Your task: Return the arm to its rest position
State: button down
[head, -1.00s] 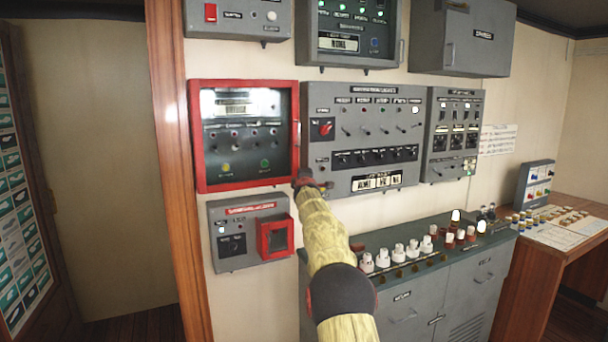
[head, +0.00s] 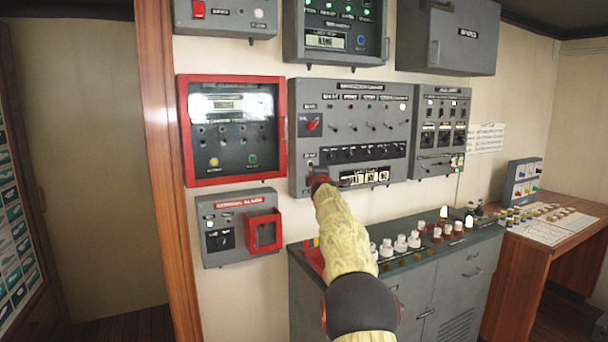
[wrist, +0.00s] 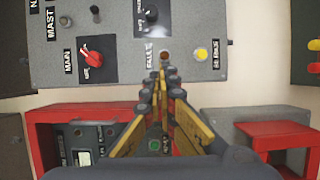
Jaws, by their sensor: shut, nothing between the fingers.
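My arm, wrapped in a pale yellow cover, reaches up from the bottom of the head view. My gripper (head: 320,182) is at its far end, in front of the lower left corner of the grey switch panel (head: 398,109). In the wrist view my gripper (wrist: 163,76) has its yellow and dark fingers meeting at the tips, shut and empty. The tips overlap the edge of a grey panel (wrist: 190,80) near a yellow button (wrist: 201,54). Whether they touch it, I cannot tell.
A red-framed cabinet (head: 182,130) hangs left of the switch panel, with a grey alarm box (head: 225,205) below. A grey console (head: 410,270) with several white and red knobs stands under the arm. A wooden desk (head: 560,235) is at right. Open floor shows at lower left.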

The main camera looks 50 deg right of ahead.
jog(key=shift+s+d+f, duration=0.1)
jog(key=shift+s+d, duration=0.15)
jog(key=shift+s, duration=0.2)
jog(key=shift+s+d, duration=0.2)
jog(key=shift+s, duration=0.25)
